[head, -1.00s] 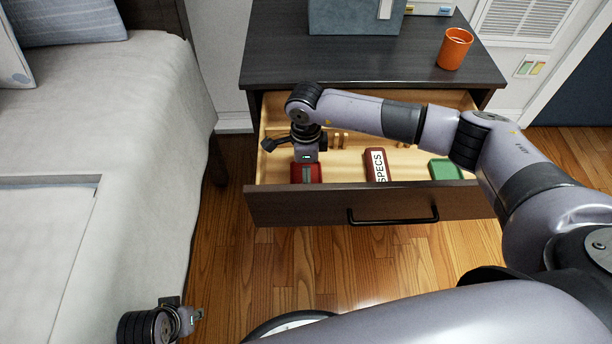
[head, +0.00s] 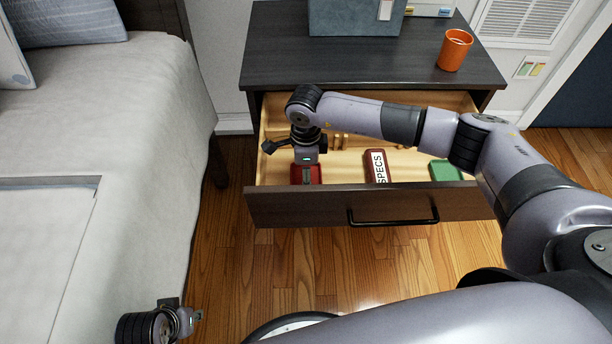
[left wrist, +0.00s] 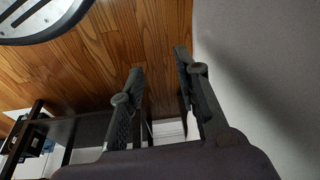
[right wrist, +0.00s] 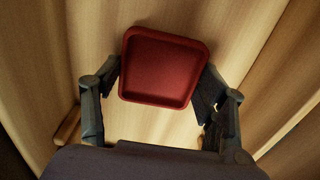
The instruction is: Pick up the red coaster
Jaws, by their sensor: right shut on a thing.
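The red coaster (right wrist: 161,68) is a square dish with rounded corners and a raised rim. In the right wrist view it sits between the fingers of my right gripper (right wrist: 163,85), which touch it on both sides. In the head view the coaster (head: 297,173) is in the open drawer at its front left, partly hidden by the right gripper (head: 307,172). I cannot tell whether it is clear of the drawer floor. My left gripper (left wrist: 160,75) is open and empty, low beside the bed.
The open drawer (head: 300,206) also holds a red SPECS case (head: 376,166), a green item (head: 444,170) and small wooden pieces. An orange cup (head: 454,50) and a grey box (head: 355,17) stand on the cabinet top. The bed (head: 110,130) is at the left.

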